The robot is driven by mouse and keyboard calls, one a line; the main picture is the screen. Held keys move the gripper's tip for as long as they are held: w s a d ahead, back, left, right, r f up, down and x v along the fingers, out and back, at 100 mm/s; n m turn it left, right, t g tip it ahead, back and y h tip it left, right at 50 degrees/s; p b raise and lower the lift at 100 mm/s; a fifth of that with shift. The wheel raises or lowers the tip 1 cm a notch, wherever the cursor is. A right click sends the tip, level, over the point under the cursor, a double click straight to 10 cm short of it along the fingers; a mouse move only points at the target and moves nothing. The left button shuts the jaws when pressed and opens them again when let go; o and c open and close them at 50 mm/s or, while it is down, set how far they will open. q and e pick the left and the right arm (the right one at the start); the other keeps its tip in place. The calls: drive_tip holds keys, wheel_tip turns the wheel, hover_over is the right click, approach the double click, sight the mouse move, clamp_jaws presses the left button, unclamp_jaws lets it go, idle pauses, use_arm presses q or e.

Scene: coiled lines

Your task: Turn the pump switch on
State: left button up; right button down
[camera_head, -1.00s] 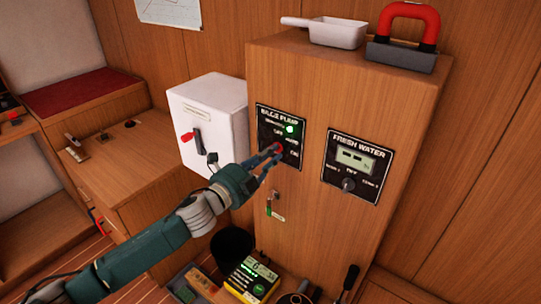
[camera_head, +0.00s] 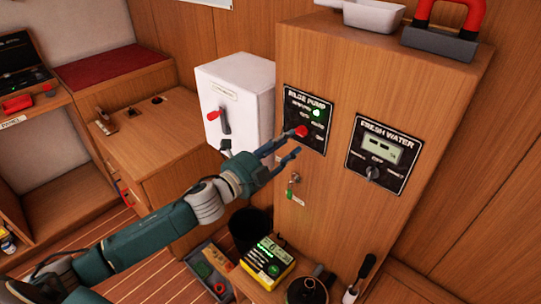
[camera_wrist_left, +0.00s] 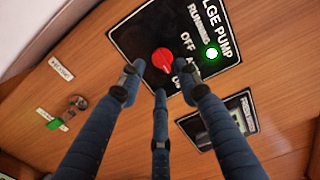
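The pump switch is a red knob (camera_head: 301,131) on the black bilge pump panel (camera_head: 291,116), on the front of the wooden cabinet. The panel reads RUNNING, OFF, AUTO and ON, and a green light (camera_head: 316,113) glows beside RUNNING. The knob also shows in the left wrist view (camera_wrist_left: 163,60); which label it points to is hard to tell. My left gripper (camera_head: 287,148) is open and empty, just in front of and to the left of the knob. In the left wrist view its fingers (camera_wrist_left: 159,83) are spread, with the knob beyond their tips. My right gripper is out of view.
A fresh water panel (camera_head: 382,153) with a dark knob sits right of the pump panel. A key with a green tag (camera_head: 294,186) hangs below. A white box (camera_head: 235,98) with a red-handled switch stands left. A yellow device (camera_head: 268,263) lies below.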

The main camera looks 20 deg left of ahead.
use_arm(q)
drive_tip(key=v, duration=0.8)
drive_tip(key=shift+s, duration=0.1)
